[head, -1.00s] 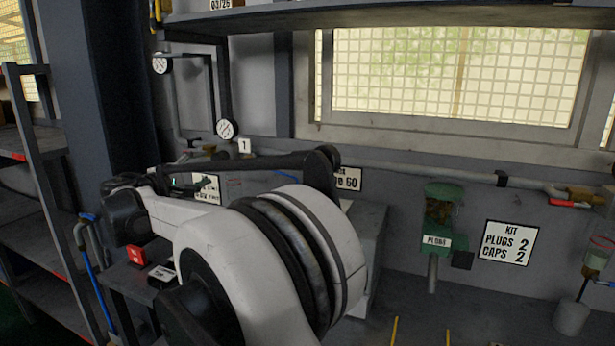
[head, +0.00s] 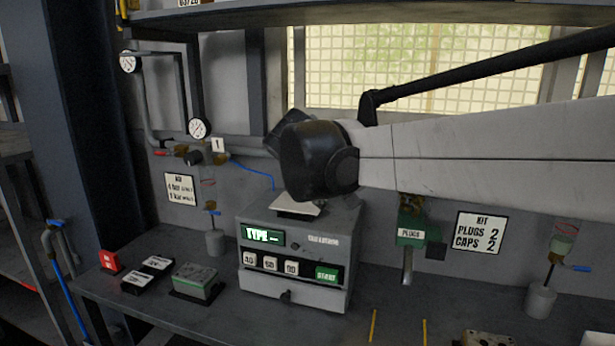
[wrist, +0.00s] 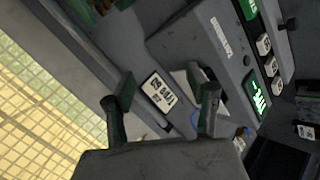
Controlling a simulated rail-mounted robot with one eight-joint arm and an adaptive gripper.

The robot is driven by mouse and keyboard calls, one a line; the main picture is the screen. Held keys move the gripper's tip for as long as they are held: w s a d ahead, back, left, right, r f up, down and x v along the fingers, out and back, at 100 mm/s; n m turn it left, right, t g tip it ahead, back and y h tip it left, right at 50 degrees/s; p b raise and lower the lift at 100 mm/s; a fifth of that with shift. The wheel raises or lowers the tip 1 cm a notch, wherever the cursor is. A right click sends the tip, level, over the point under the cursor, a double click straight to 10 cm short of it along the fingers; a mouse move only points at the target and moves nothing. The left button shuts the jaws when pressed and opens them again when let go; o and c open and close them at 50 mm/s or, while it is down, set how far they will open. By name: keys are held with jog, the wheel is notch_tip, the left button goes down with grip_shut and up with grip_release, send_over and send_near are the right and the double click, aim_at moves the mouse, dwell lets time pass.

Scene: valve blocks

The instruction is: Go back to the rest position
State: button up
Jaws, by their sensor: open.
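In the head view my white arm link (head: 480,150) reaches in from the right, ending in a black wrist joint (head: 318,160) above the grey machine. My gripper's fingers are hidden there behind the joint. In the wrist view my gripper (wrist: 164,92) is open, its two dark green fingers apart with nothing held between them. The grey machine (head: 290,292) on the bench has a green display reading "TYPE" and a START button. It also shows tilted in the wrist view (wrist: 212,58), beyond the fingers.
On the bench left of the machine are a red block (head: 109,261), black boxes (head: 147,274) and a green-grey box (head: 196,281). A green plugs dispenser (head: 408,225) hangs right of it. A shelf (head: 400,17) spans above. The front of the bench is mostly clear.

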jog(key=s+d+f+m+g+y, duration=0.1)
jog(key=s+d+f+m, duration=0.15)
jog(key=s+d, duration=0.45)
jog(key=s+d+f+m+g+y, duration=0.15)
jog(key=s+d+f, duration=0.25)
jog(key=s, duration=0.6)
jog(key=s+d+f+m+y, duration=0.2)
jog(key=s+f+m, duration=0.2)
jog(key=s+f, duration=0.5)
jog(key=s, duration=0.3)
jog(key=shift+s+d+f+t, duration=0.2)
jog(key=shift+s+d+t, duration=0.05)
jog(key=shift+d+t, duration=0.1)
